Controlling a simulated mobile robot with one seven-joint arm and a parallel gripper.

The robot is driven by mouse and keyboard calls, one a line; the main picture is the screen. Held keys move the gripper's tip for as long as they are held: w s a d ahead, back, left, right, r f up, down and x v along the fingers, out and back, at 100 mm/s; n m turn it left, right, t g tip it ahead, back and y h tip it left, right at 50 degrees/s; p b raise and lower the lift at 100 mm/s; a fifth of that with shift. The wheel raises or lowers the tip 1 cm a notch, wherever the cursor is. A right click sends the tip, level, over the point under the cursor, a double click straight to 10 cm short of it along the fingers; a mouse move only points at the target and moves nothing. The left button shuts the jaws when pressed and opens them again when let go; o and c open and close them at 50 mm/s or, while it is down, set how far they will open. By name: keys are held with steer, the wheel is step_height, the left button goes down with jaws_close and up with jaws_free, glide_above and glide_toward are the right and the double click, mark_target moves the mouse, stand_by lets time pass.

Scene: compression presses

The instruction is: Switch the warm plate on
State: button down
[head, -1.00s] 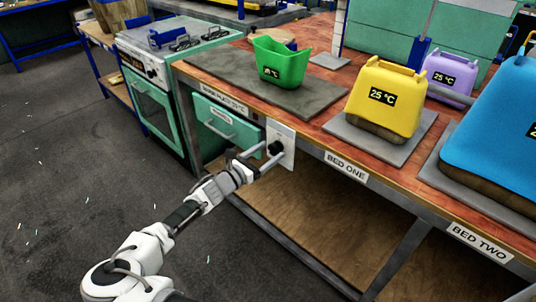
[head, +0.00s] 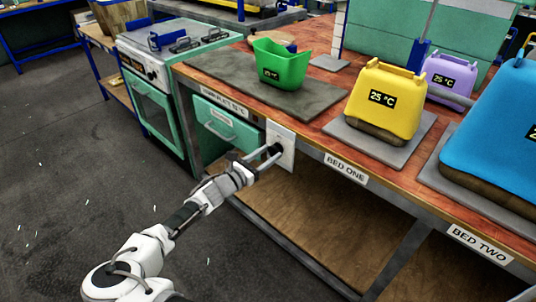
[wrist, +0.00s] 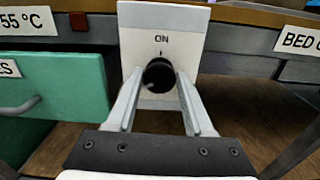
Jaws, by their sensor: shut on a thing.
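The warm plate is the dark grey slab (head: 245,82) on the bench, above a label on the bench edge that is only partly readable in the head view. A white switch panel (head: 287,155) sits on the bench front and also shows in the wrist view (wrist: 135,45). It reads ON at the top with a small tick below. Its round black knob (wrist: 159,76) has a pale mark at lower left, away from the tick. My gripper (head: 274,152) is shut on the knob, one finger on each side, as the wrist view (wrist: 160,84) shows.
A green container (head: 281,65) stands on the warm plate. A yellow container (head: 385,100) reading 25 °C stands on a grey pad to the right. A teal drawer (wrist: 60,90) is left of the panel. A dark red lamp (wrist: 78,21) sits beside the 55 °C label.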

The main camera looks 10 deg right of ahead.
steer(key=m+p, duration=0.1)
steer(key=m, duration=0.4)
steer(key=shift+s+m+p, duration=0.1)
steer(key=shift+m+p, duration=0.2)
steer(key=shift+m, duration=0.1)
steer(key=m, duration=0.6)
steer(key=shift+d+f, duration=0.1)
steer(key=shift+f, duration=0.05)
steer(key=m+b, duration=0.1)
steer(key=m, duration=0.3)
steer(key=m+b, duration=0.1)
steer(key=m, duration=0.1)
steer(key=shift+f+m+b, duration=0.25)
steer(key=shift+m+b, duration=0.1)
steer(key=shift+m, duration=0.05)
steer(key=m+b, duration=0.1)
steer(key=m, duration=0.2)
steer(key=shift+b, duration=0.4)
steer(key=shift+m+b, duration=0.5)
steer(key=shift+m, duration=0.4)
steer(key=shift+r, duration=0.1)
steer(key=shift+c, duration=1.5)
jaws_free()
